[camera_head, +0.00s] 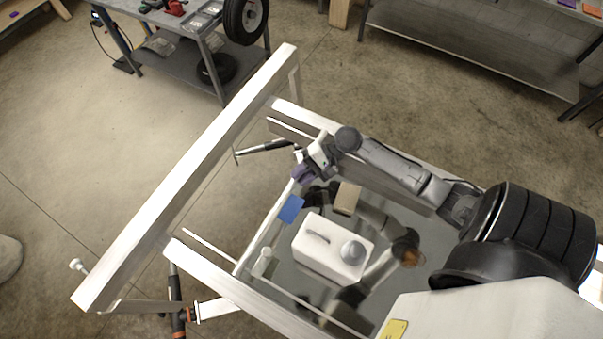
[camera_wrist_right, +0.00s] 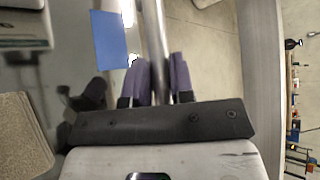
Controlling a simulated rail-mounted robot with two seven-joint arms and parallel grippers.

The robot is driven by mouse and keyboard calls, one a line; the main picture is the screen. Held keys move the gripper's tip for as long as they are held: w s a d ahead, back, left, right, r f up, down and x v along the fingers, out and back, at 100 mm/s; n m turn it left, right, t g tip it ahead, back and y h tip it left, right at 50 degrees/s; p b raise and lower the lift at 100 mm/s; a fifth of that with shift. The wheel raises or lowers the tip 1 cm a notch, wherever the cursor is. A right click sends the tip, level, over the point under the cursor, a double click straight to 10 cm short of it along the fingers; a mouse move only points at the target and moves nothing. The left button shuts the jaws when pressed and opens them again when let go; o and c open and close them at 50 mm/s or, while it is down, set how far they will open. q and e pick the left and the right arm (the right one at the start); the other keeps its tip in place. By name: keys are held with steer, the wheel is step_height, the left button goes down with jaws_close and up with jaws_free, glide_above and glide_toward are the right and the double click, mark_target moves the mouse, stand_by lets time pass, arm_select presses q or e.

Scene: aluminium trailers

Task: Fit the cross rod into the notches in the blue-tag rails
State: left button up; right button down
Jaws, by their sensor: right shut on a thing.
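The cross rod (camera_head: 262,232) is a slim pale metal bar lying across the trailer frame, between the far rail (camera_head: 420,178) and the near rail (camera_head: 205,266). My right gripper (camera_head: 302,174) has purple fingers and is shut on the rod close to its far-rail end. The right wrist view shows the rod (camera_wrist_right: 154,35) running between the two fingers (camera_wrist_right: 160,82). A blue tag (camera_head: 291,209) is beside the rod, also seen in the wrist view (camera_wrist_right: 110,45). The notches are too small to make out, so I cannot tell whether the rod ends sit in them. My left gripper is not in view.
A long aluminium beam (camera_head: 190,172) closes the left end of the frame. A grey cart (camera_head: 175,62) stands behind. Floor on the left is mostly clear.

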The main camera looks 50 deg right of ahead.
steer(key=shift+f+b, duration=0.3)
steer(key=shift+f, duration=0.3)
steer(key=shift+f+b, duration=0.45)
steer(key=shift+f, duration=0.45)
steer(key=shift+f+b, duration=0.4)
steer(key=shift+f, duration=0.3)
steer(key=c, duration=1)
jaws_free()
steer(key=shift+o, duration=0.5)
